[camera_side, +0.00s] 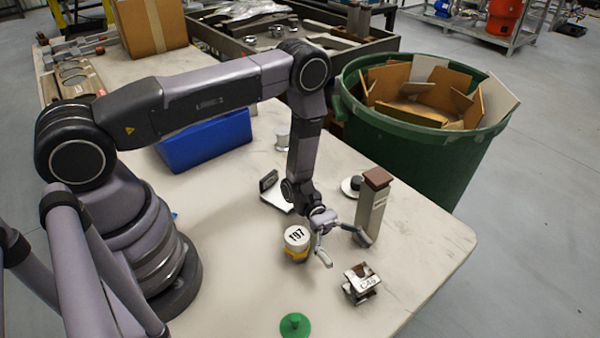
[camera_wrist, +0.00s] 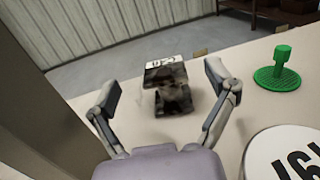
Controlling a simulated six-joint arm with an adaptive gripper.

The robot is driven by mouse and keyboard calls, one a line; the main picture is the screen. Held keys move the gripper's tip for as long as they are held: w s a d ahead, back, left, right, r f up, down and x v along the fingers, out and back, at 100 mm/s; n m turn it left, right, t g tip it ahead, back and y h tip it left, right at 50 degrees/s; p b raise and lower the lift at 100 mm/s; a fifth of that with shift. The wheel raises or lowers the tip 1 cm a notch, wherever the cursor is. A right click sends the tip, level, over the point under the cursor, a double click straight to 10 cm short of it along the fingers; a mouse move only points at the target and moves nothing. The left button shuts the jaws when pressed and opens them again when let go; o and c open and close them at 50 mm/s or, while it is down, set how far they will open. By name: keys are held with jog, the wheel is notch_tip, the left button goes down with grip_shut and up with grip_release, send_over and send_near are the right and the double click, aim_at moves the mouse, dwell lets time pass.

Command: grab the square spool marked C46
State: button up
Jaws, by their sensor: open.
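The square spool marked C46 (camera_side: 361,285) stands on the table near its front right edge. It is metallic and brownish, with a white label on top. In the wrist view the spool (camera_wrist: 170,88) shows between my two fingers but beyond them, its label upside down. My gripper (camera_side: 343,249) is open and empty, just behind and above the spool in the side view. The fingers look apart from the spool. In the wrist view my gripper (camera_wrist: 163,92) has its fingers spread wider than the spool.
A round white-topped, yellow-sided spool marked 197 (camera_side: 297,243) stands close left of my gripper. A tall post with a brown cap (camera_side: 373,203) stands close right. A green knobbed disc (camera_side: 295,325) lies at the front. A green bin of scraps (camera_side: 418,150) stands beyond the table.

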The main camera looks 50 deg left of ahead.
aim_at(354, 267)
jog(key=shift+f, duration=1.25)
jog(key=d, duration=0.5)
jog(key=shift+s+r, duration=0.1)
jog(key=shift+s, duration=0.3)
jog(key=c, duration=1.3)
